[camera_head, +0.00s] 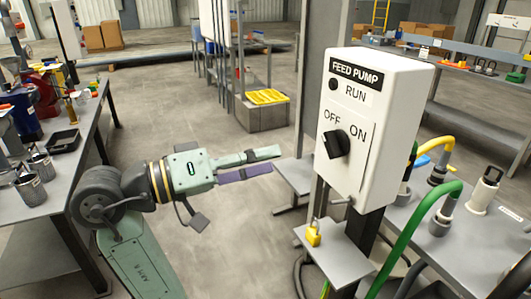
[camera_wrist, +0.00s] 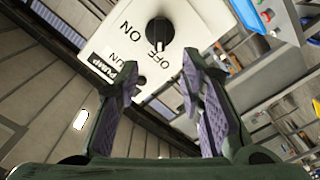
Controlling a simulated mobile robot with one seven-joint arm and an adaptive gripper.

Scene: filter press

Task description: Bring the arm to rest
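My gripper (camera_head: 272,160) is open and empty, in mid-air to the left of the white feed pump box (camera_head: 378,80). A clear gap lies between its fingers and the box. In the wrist view my gripper (camera_wrist: 160,68) shows both fingers spread, with nothing between them. The black selector knob (camera_head: 337,142) is on the box front below the OFF and ON labels. In the wrist view the knob (camera_wrist: 160,32) has a pale mark on its OFF side. The RUN lamp (camera_head: 334,84) looks dark.
A yellow padlock (camera_head: 313,236) is on a small grey shelf (camera_head: 345,262) below the box. A bench with green and yellow hoses (camera_head: 430,225) stands at right. A workbench (camera_head: 85,150) with tools and metal cups is at left. Open floor (camera_head: 230,220) lies between.

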